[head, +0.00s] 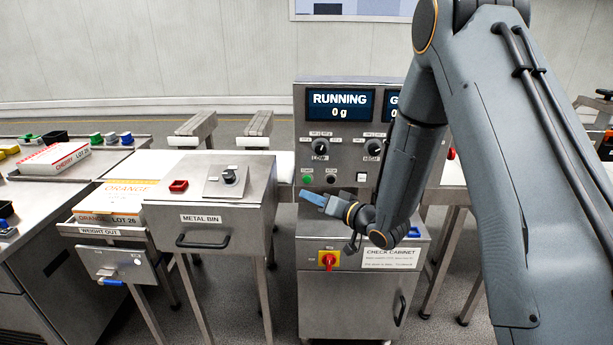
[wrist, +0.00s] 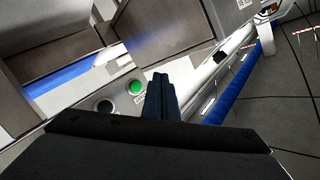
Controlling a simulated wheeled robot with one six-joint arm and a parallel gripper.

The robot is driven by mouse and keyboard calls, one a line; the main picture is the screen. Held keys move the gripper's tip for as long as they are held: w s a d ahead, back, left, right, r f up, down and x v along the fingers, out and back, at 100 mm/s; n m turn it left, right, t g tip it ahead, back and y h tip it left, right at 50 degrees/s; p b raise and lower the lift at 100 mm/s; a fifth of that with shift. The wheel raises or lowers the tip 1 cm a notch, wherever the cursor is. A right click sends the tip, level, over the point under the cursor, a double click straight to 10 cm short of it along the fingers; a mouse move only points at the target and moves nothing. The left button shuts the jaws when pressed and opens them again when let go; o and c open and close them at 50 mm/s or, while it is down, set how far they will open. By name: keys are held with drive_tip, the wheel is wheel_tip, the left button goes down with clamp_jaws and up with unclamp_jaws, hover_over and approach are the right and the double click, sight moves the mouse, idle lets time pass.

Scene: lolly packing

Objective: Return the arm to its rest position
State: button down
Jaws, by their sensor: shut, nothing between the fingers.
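My gripper (head: 314,198) is in front of the check cabinet's panel in the head view, below its green button. Its blue fingers are together and hold nothing. My arm reaches down from the upper right across the right half of the head view. In the wrist view the closed fingers (wrist: 161,97) point up the picture. A green button (wrist: 136,87) and a dark button beside it show to their left. I cannot tell whether the fingertips touch the panel.
The check cabinet (head: 345,300) has a red and yellow switch (head: 328,260) and a screen (head: 340,104) reading RUNNING, 0 g. The metal bin (head: 210,235) stands left of my gripper. An orange-labelled carton (head: 108,217) and a cherry carton (head: 55,160) lie farther left.

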drive_tip(key=s+d+g+h, duration=0.2)
drive_tip(key=s+d+h, duration=0.1)
drive_tip(key=d+h, duration=0.3)
drive_tip(key=s+d+g+h, duration=0.1)
drive_tip(key=s+d+h, duration=0.2)
drive_tip(key=d, duration=0.5)
drive_tip(key=s+d+g+h, duration=0.1)
drive_tip(key=s+g, duration=0.3)
drive_tip(key=s, duration=0.8)
drive_tip(key=s+d+m+g+h, duration=0.1)
drive_tip(key=s+d+g, duration=0.2)
drive_tip(key=s, duration=0.9)
drive_tip(key=shift+s+d+r+g, duration=0.3)
drive_tip(key=shift+s+r+g, duration=0.05)
drive_tip(key=shift+g, duration=0.15)
